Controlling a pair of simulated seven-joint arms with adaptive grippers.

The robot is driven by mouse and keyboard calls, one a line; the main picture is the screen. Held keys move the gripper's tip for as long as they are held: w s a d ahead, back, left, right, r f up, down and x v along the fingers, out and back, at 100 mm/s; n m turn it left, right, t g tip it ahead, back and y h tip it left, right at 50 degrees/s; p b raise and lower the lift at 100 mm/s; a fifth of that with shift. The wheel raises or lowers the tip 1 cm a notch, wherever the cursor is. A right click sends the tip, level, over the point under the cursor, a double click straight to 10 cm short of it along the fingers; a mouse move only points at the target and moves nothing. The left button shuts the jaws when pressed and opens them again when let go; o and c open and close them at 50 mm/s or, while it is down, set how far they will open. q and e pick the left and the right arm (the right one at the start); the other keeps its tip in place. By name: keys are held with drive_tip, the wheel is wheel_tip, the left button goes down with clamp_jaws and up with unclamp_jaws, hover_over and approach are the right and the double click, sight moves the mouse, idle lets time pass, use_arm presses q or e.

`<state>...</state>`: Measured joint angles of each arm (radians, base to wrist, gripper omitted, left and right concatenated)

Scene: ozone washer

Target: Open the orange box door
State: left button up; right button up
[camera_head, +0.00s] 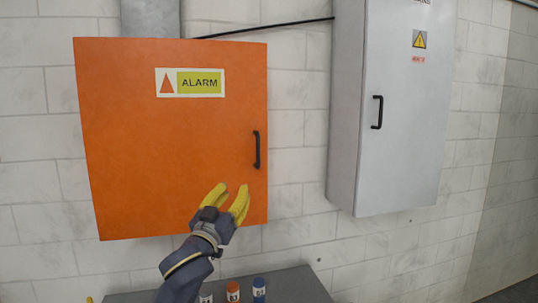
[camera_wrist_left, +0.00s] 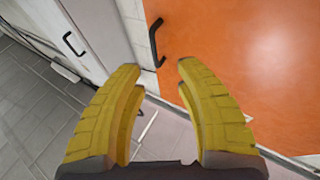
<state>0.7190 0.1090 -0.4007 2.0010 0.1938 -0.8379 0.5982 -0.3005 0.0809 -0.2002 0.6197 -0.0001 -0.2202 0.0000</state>
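The orange box door (camera_head: 165,150) hangs on the wall at the left of the head view, with an ALARM label near its top, and looks shut. Its black handle (camera_head: 257,150) stands upright near the door's right edge. My left gripper (camera_head: 228,190) is in front of the door's lower right part, below and left of the handle in the picture. Its yellow fingers are apart with nothing between them. In the left wrist view the handle (camera_wrist_left: 156,42) is beyond the open fingertips, apart from them.
A grey cabinet (camera_head: 395,120) with a black handle (camera_head: 377,112) and a warning sign is on the wall to the right. A dark table (camera_head: 300,285) below holds several small cylinders, including an orange one (camera_head: 233,291) and a blue one (camera_head: 259,289).

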sight(257, 150)
use_arm(q)
drive_tip(key=shift+h, duration=0.4)
drive_tip(key=r+x, duration=0.1)
drive_tip(key=x, duration=0.4)
drive_tip(key=s+r+x, duration=0.1)
drive_tip(key=x, duration=0.5)
drive_tip(key=r+x, duration=0.1)
drive_tip(key=x, duration=0.5)
drive_tip(key=shift+s+d+r, duration=0.1)
drive_tip(key=shift+d, duration=0.3)
clamp_jaws()
